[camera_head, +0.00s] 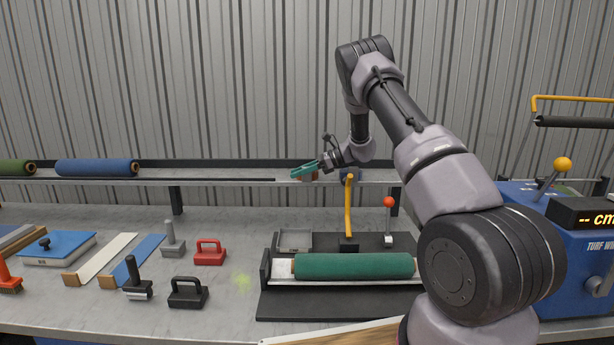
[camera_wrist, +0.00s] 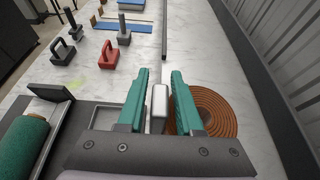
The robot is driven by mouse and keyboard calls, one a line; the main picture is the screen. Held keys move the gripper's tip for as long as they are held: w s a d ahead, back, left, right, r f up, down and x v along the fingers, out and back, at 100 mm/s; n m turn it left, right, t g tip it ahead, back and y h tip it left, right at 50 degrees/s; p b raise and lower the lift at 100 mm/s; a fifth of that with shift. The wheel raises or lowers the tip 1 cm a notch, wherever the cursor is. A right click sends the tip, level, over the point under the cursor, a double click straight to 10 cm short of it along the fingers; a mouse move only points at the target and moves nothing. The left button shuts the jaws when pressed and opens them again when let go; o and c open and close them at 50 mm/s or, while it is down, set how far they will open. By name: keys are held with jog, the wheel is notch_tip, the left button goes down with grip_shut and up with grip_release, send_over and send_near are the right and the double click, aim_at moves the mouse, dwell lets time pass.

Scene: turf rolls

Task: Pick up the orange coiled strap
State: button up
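The orange coiled strap (camera_wrist: 224,115) shows in the wrist view as a flat brown-orange spiral, just right of my gripper (camera_wrist: 160,72). My right finger covers its left part. Both teal fingers are apart, with a pale grey block showing between them; I cannot tell what it belongs to. No strap shows between the fingers. In the head view my gripper (camera_head: 304,171) is over the back shelf, and the strap is mostly hidden around it. I cannot tell whether a finger touches the coil.
The shelf (camera_head: 230,181) carries a blue roll (camera_head: 97,167) and a green roll (camera_head: 15,168) at left. A green turf roll (camera_head: 353,265) lies below. The corrugated wall is close behind.

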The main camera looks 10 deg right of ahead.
grip_shut()
jog(key=shift+r, duration=0.1)
